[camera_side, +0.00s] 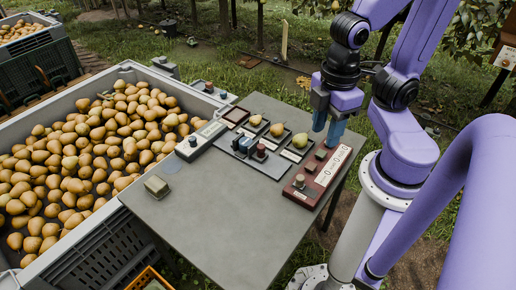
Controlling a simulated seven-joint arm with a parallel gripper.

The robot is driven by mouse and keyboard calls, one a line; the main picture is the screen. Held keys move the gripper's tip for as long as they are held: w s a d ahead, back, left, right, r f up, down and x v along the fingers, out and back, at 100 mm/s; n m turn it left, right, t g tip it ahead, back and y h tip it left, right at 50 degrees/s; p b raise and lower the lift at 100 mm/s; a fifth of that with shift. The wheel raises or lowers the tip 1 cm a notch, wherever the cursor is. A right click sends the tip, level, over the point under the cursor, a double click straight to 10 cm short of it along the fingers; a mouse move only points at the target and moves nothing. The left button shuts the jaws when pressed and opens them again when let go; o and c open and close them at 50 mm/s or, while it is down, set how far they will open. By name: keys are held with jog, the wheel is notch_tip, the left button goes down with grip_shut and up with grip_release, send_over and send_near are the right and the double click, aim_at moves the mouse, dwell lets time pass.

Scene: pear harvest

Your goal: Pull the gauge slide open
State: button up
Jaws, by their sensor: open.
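A grey plate with upright blue-grey jaw-like blocks (240,144) and a dark red knob (260,151) lies in the middle of the device row on the table; it looks like the gauge slide. Whether its blocks touch is too small to tell. My gripper (327,128) is at the right, with blue fingertips pointing down above the far right side of the table. It is open, with nothing seen between its fingers. It is apart from the gauge, to its right, above or behind the red-brown box.
A red-brown box with knobs (318,176) sits at the table's (225,215) right edge. Pears (300,140) lie on small dark trays. A pale device with a black knob (193,141) and a greenish block (156,186) are left. A pear-filled bin (95,218) adjoins. The front tabletop is clear.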

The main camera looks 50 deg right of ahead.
jog(key=w+f+m, duration=0.1)
jog(key=w+m, duration=0.3)
jog(key=w, duration=0.3)
jog(key=m, duration=1.3)
send_over(261, 146)
notch_tip(261, 146, down, 9)
notch_tip(261, 146, down, 16)
jog(key=shift+f, duration=0.2)
grip_shut()
